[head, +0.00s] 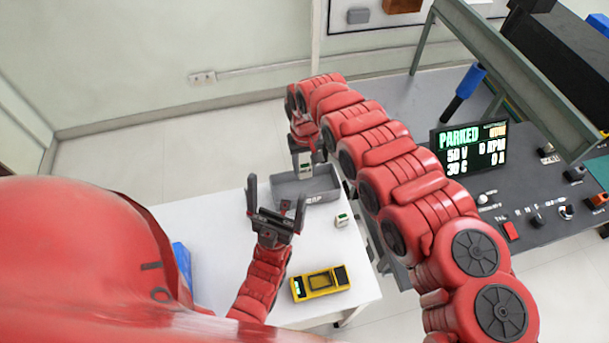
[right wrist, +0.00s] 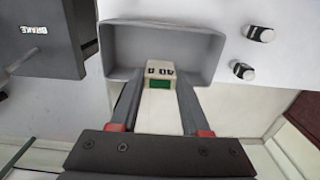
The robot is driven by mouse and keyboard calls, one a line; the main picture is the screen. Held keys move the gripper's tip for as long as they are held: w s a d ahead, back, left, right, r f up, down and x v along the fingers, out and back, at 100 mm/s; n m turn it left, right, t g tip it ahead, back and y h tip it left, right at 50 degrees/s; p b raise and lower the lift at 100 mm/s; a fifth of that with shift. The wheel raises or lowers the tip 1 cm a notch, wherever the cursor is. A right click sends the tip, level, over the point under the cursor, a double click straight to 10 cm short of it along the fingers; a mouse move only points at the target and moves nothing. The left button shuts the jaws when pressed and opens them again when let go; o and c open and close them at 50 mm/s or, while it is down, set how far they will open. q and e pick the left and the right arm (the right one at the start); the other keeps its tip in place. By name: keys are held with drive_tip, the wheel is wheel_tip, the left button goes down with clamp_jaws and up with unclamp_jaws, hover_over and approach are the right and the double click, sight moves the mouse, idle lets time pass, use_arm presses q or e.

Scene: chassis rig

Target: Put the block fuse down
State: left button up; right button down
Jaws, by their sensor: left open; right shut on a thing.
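The block fuse (head: 304,166), white with a green band, is held upright in my right gripper (head: 302,151). In the right wrist view the fuse (right wrist: 158,98) sits between the two fingers, its marked end overlapping the near side of a grey tray (right wrist: 118,46). I cannot tell how high it is above the tray. In the head view the tray (head: 322,197), with partly hidden lettering, stands at the table's far edge. My left gripper (head: 275,207) is open and empty, in front of the tray.
A yellow meter (head: 320,283) lies nearer. A blue object (head: 182,262) is partly hidden at left. A console with a lit screen (head: 470,147) stands at right.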

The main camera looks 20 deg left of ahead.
sight(304, 177)
drive_tip(key=f, duration=0.3)
drive_tip(key=shift+s+f, duration=0.3)
drive_tip(key=shift+f, duration=0.1)
drive_tip(key=shift+w+f, duration=0.15)
drive_tip(key=shift+f, duration=0.4)
wheel_tip(304, 177, down, 3)
drive_tip(key=shift+d+f+b, duration=0.1)
drive_tip(key=shift+b, duration=0.9)
drive_tip(key=shift+f, duration=0.2)
drive_tip(key=shift+c, duration=1.9)
unclamp_jaws()
drive_tip(key=shift+r, duration=0.1)
